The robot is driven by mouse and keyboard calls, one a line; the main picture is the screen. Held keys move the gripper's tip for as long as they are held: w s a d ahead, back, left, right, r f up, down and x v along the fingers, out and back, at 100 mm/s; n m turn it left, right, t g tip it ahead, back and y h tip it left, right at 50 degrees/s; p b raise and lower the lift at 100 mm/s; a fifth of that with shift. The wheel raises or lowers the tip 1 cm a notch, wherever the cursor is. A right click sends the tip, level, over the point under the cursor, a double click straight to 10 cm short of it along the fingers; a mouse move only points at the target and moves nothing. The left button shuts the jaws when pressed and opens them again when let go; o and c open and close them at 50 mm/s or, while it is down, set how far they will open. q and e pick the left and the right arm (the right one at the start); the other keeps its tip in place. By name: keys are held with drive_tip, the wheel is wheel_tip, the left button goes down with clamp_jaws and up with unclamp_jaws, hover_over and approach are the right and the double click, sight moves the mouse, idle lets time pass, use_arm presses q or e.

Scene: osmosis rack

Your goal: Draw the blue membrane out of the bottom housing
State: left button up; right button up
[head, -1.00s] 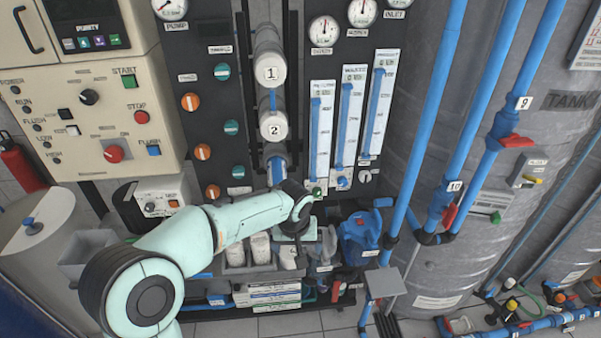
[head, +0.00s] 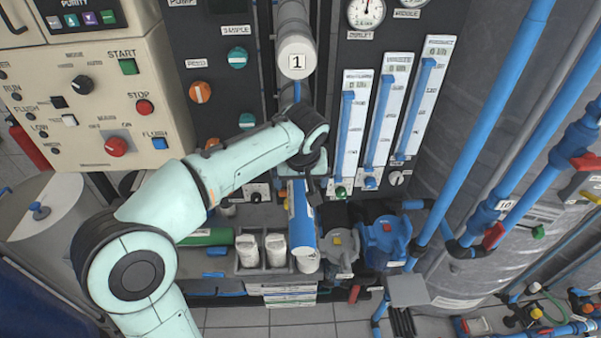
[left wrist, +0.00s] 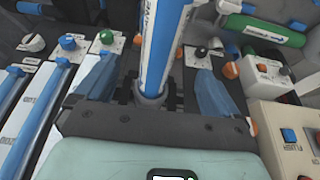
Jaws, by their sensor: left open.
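The blue membrane (head: 302,215) is a long blue tube with a white lower end (head: 306,262). In the head view it shows below my left wrist, above the floor-level bins. The bottom housing, labelled 2 earlier, is hidden behind my arm, so I cannot tell whether the tube's upper end is inside it. In the left wrist view the membrane (left wrist: 160,45) runs up between the two spread, see-through bluish fingers of my left gripper (left wrist: 153,85), with a gap on each side. The gripper is open; in the head view my wrist hides most of it. My right gripper is not in view.
Housing 1 (head: 297,62) is above my wrist. Flow meters (head: 383,115) stand close on the right, and the control panel (head: 100,90) is on the left. Below are white bottles (head: 276,250) in a grey bin and a blue pump (head: 385,238).

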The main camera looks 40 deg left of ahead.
sight(303, 238)
use_arm(q)
drive_tip(key=shift+f, duration=0.9)
drive_tip(key=shift+b+x, duration=1.9)
drive_tip(key=shift+x, duration=2.85)
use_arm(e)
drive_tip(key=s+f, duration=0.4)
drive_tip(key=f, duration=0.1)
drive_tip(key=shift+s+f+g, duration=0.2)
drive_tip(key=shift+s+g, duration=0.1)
use_arm(q)
drive_tip(key=shift+w+a, duration=0.15)
drive_tip(key=shift+r, duration=0.1)
drive_tip(key=c, duration=1.3)
drive_tip(key=shift+s+d+b, duration=1.45)
drive_tip(key=shift+s+d, duration=0.2)
drive_tip(key=shift+s, duration=0.25)
drive_tip(key=shift+c, duration=0.2)
drive_tip(key=shift+s+d+b, duration=1.15)
drive_tip(key=shift+s+d, duration=0.4)
drive_tip(key=shift+s, duration=0.3)
drive_tip(key=shift+s+d+b, duration=0.55)
drive_tip(key=shift+s+d, duration=0.3)
drive_tip(key=shift+s, duration=0.15)
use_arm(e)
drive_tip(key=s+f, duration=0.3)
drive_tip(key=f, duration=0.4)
